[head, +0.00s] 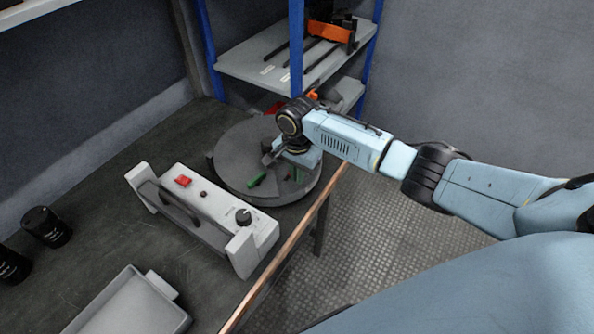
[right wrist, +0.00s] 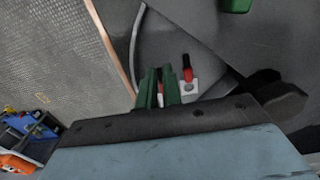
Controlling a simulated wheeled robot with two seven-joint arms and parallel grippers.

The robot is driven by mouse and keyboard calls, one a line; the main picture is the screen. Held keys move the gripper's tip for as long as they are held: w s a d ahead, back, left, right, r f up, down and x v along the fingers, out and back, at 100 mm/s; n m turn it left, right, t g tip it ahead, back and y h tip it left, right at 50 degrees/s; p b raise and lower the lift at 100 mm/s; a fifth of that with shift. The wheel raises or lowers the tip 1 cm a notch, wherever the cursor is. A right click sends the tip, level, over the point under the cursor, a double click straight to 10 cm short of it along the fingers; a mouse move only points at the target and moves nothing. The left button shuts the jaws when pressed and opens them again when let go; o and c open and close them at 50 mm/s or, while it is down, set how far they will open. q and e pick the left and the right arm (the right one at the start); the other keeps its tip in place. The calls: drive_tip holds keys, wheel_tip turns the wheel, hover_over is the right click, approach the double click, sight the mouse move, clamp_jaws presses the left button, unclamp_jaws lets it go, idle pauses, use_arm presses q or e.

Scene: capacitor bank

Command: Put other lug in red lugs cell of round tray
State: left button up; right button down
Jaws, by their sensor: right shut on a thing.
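The round tray (head: 232,165) is a dark grey disc with low dividers near the table's right edge; part of it also shows in the right wrist view (right wrist: 205,45). My right gripper (head: 295,173) is low over its right part. In the right wrist view, its green fingers (right wrist: 159,88) are shut on a small lug, mostly hidden, with a bit of red and pale metal showing between them. Another red lug (right wrist: 187,75) with a pale holed tongue lies in the tray just right of the fingers. Whether the held lug touches the tray floor cannot be told. My left gripper is not in view.
A green piece (head: 257,180) lies in another part of the tray. A grey box with handle and knob (head: 208,212) stands left of it. A pale bin (head: 130,305), black canisters (head: 46,227) and a blue-post shelf (head: 262,72) stand around. Bare bench lies behind the grey box.

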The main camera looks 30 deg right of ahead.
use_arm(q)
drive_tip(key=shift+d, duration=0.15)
use_arm(e)
drive_tip(key=c, duration=1.5)
unclamp_jaws()
drive_tip(key=shift+r, duration=0.4)
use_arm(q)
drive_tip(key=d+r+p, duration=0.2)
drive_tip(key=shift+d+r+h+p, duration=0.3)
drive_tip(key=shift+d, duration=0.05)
use_arm(e)
wheel_tip(320, 180, up, 12)
drive_tip(key=shift+r, duration=0.15)
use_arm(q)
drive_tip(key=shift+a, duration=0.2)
